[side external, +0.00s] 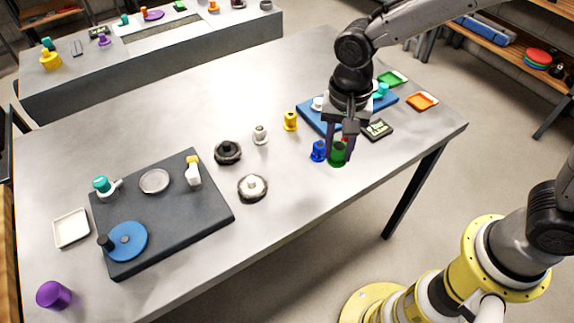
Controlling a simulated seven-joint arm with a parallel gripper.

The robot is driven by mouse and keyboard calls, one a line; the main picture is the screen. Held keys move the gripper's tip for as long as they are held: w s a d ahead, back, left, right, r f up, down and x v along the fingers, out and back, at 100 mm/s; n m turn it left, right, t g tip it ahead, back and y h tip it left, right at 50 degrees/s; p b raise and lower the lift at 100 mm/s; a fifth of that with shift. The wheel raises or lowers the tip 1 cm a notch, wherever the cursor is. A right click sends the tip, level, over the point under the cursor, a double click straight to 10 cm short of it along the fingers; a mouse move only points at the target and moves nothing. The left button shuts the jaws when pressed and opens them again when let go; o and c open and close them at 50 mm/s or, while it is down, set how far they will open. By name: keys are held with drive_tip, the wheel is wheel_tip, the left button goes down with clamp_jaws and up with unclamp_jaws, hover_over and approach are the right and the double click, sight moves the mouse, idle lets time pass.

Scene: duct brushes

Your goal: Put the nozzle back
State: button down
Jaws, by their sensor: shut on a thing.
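My gripper (338,150) is at the right part of the table, pointing down, with its fingers around a green nozzle-like piece (337,158). The fingers hide part of this piece, and I cannot tell whether it touches the table. Similar small pieces stand nearby: a blue one (319,151) just left of the gripper, a yellow one (290,121) further left, and a grey-white one (260,135) beyond it. Which of them the task calls the nozzle is not clear from the picture.
A blue board (312,118) with small items lies behind my gripper, beside a dark gauge-like box (378,129) and an orange tray (422,101). A dark mat (205,222) with several parts lies left. The table's front right is clear.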

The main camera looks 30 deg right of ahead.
drive_tip(key=w+a+f, duration=0.3)
drive_tip(key=w+f, duration=0.1)
drive_tip(key=w, duration=0.3)
hover_over(287, 173)
wheel_tip(287, 173, down, 5)
drive_tip(key=shift+s+r, duration=0.1)
drive_tip(key=shift+r, duration=0.05)
drive_tip(key=shift+f, duration=1.65)
drive_tip(key=shift+f, duration=0.2)
drive_tip(key=c, duration=0.6)
unclamp_jaws()
drive_tip(key=shift+r, duration=0.15)
wheel_tip(287, 173, up, 12)
drive_tip(key=shift+r, duration=0.1)
